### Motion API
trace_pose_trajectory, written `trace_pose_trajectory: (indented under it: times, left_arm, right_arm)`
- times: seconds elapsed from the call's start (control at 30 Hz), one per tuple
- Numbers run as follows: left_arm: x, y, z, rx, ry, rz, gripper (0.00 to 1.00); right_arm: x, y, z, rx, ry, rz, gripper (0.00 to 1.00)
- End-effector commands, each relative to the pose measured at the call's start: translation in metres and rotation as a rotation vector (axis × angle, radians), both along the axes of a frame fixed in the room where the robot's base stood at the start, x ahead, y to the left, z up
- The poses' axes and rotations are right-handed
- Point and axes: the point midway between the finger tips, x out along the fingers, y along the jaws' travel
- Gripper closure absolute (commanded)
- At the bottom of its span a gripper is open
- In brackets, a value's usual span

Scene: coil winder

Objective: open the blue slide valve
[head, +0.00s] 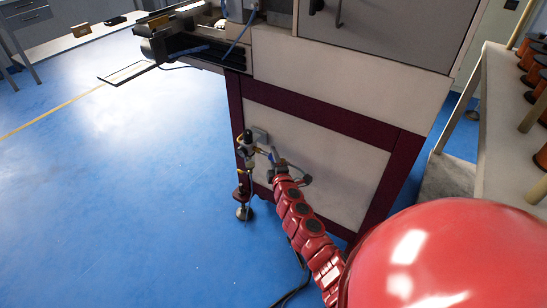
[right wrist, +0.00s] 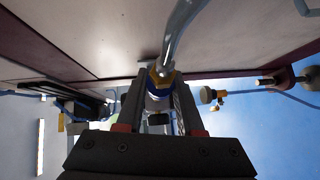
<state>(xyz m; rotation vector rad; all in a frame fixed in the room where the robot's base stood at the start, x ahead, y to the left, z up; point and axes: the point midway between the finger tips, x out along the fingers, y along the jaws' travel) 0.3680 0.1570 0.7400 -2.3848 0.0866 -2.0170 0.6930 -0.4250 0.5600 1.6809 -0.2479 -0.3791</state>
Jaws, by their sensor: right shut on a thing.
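The blue slide valve (right wrist: 157,103) shows in the right wrist view as a blue-and-white collar under a brass fitting (right wrist: 161,77), with a grey tube running up from it. My right gripper (right wrist: 158,112) has a finger on each side of the valve and is shut on it. The lower part of the valve is partly hidden between the fingers. In the head view my right gripper (head: 270,160) is at the small fittings low on the machine's front left corner. The valve is too small there to make out its slide position. My left gripper is not in view.
The machine's cream panel (head: 320,165) with dark red frame stands right behind the fittings. A levelling foot (head: 243,212) is below them. A bench with copper-coloured spools (head: 535,75) is at the right. Blue floor (head: 110,180) at the left is clear.

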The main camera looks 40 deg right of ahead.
Motion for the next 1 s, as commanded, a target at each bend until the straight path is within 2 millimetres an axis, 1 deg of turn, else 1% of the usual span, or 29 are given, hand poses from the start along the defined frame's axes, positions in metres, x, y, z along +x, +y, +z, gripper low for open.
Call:
trace_pose_trajectory:
  times: [0.07, 0.2, 0.27, 0.5, 0.53, 0.67, 0.7, 1.0]
  left_arm:
    - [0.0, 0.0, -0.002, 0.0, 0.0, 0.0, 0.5]
    - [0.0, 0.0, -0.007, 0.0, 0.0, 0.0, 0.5]
    - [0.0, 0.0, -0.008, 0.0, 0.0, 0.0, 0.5]
    - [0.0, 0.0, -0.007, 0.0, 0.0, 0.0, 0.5]
    - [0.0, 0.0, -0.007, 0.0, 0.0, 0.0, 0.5]
    - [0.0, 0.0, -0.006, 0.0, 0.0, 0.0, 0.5]
    - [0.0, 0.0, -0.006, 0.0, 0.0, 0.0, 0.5]
    - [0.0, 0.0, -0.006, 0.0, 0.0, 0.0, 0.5]
  right_arm:
    - [0.003, 0.001, -0.001, 0.001, 0.0, 0.0, 1.0]
    - [0.018, 0.007, -0.002, 0.002, 0.0, -0.001, 1.0]
    - [0.022, 0.009, -0.002, 0.003, 0.001, -0.001, 1.0]
    - [0.022, 0.009, -0.001, 0.002, 0.001, 0.0, 1.0]
    - [0.022, 0.009, -0.001, 0.002, 0.001, 0.0, 0.58]
    - [0.022, 0.009, -0.001, 0.001, 0.001, 0.0, 0.35]
    - [0.022, 0.009, -0.001, 0.001, 0.001, 0.0, 0.33]
    - [0.021, 0.01, 0.0, 0.0, 0.001, 0.0, 0.33]
